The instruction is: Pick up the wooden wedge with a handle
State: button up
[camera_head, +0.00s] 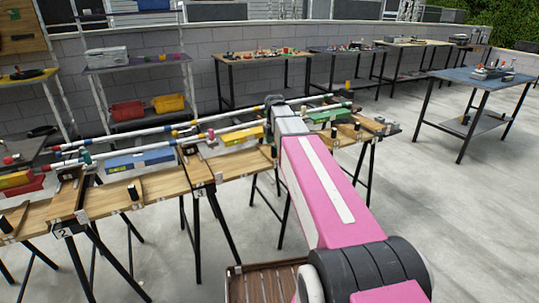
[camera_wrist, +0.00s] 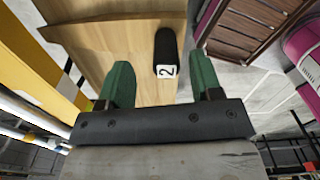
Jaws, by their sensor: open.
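In the wrist view, a black handle (camera_wrist: 166,45) with a white tag marked "2" stands on a pale wooden piece (camera_wrist: 142,50). I take this piece to be the wedge, though its full outline is not clear. My gripper (camera_wrist: 160,66) is open, with green fingers on either side of the handle in the picture. Nothing is held, and I cannot tell how far the fingertips are above the wood. In the head view, my arm hides the gripper and the wood below it. Similar black handles stand on the wooden tops at left, one at the middle left (camera_head: 133,192).
Long white poles (camera_head: 210,132) run above the wooden trestle tops (camera_head: 110,205). Yellow (camera_head: 237,135) and blue (camera_head: 140,160) blocks lie along them. A slatted brown tray (camera_head: 262,283) is near my base. A blue-topped table (camera_head: 483,78) stands at right, with open floor before it.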

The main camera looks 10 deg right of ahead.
aim_at(274, 151)
jog(key=shift+s+f, duration=0.15)
jog(key=shift+f, duration=1)
jog(key=shift+s+f, duration=0.15)
jog(key=shift+f, duration=0.95)
grip_shut()
jog(key=shift+r, duration=0.15)
